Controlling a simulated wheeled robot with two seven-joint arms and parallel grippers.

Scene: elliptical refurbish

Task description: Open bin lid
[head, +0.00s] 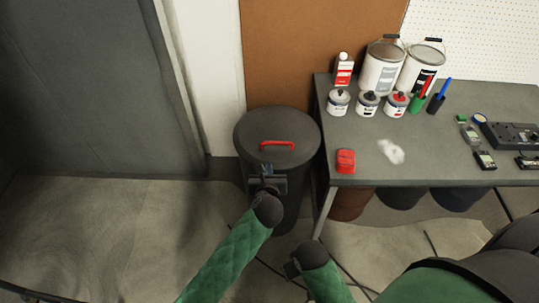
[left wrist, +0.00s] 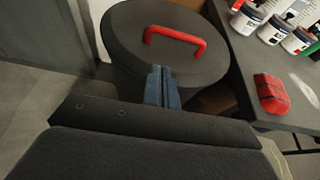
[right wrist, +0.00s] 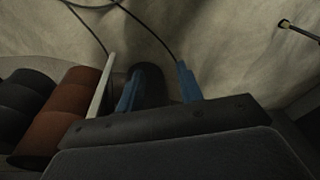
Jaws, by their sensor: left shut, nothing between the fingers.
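A dark round bin (head: 294,195) stands on the floor left of the table. Its grey lid (head: 258,125) lies flat on top, with a red handle (head: 277,144) across it. In the left wrist view the lid (left wrist: 125,45) and the handle (left wrist: 175,37) are close ahead. My left gripper (head: 267,170) is shut and empty at the near side of the bin, short of the handle. Its blue fingers (left wrist: 160,72) are together and appear over the lid's near edge. My right gripper (right wrist: 157,82) is open and empty, low beside the table, away from the lid.
The table (head: 440,174) at right holds a red object (head: 345,161), paint cans (head: 382,67), small jars and devices. Dark and brown rolled or round containers (head: 349,202) sit under it. A brown panel (head: 290,50) stands behind the bin. Cables lie on the floor (head: 100,230), which is otherwise open at left.

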